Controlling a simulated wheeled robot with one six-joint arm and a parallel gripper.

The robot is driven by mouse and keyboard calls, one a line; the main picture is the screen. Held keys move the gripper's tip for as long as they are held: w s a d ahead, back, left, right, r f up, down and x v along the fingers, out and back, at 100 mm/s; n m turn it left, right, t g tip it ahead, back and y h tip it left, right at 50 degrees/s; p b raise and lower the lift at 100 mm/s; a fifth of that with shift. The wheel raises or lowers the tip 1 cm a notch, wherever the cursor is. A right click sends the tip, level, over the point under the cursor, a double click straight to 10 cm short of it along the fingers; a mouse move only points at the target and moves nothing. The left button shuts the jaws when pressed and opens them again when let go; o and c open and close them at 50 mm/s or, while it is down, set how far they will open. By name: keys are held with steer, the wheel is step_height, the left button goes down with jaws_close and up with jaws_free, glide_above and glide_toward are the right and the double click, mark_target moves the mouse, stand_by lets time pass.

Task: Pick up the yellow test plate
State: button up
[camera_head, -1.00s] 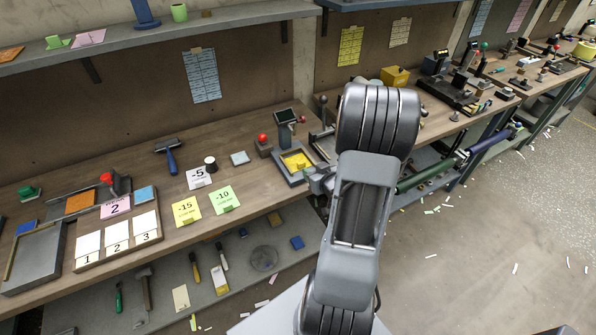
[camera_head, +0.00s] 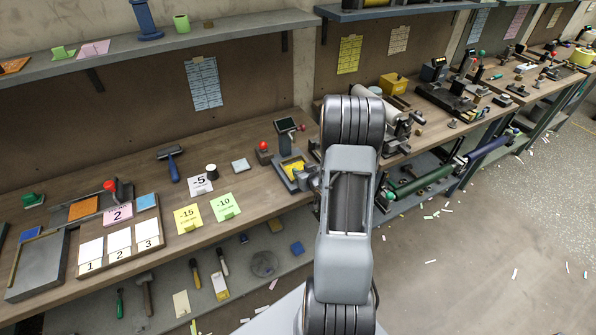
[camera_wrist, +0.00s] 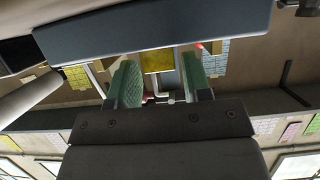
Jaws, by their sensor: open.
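The yellow test plate (camera_head: 294,167) lies in a small grey device (camera_head: 286,153) with a dark screen, near the front edge of the bench. In the wrist view the yellow plate (camera_wrist: 157,59) shows beyond and between my two green-padded fingers. My gripper (camera_wrist: 160,75) is open, with a clear gap between the fingers. A small metal handle-like part stands between them, below the plate in the picture. I cannot tell whether the fingers touch anything. In the head view my gripper is mostly hidden; a grey part of it shows beside the device.
Yellow (camera_head: 188,218) and green (camera_head: 225,207) number cards are on the bench front. A pale roller (camera_head: 366,91) lies behind my arm.

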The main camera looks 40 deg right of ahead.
steer(key=c, duration=0.7)
steer(key=shift+r, duration=0.1)
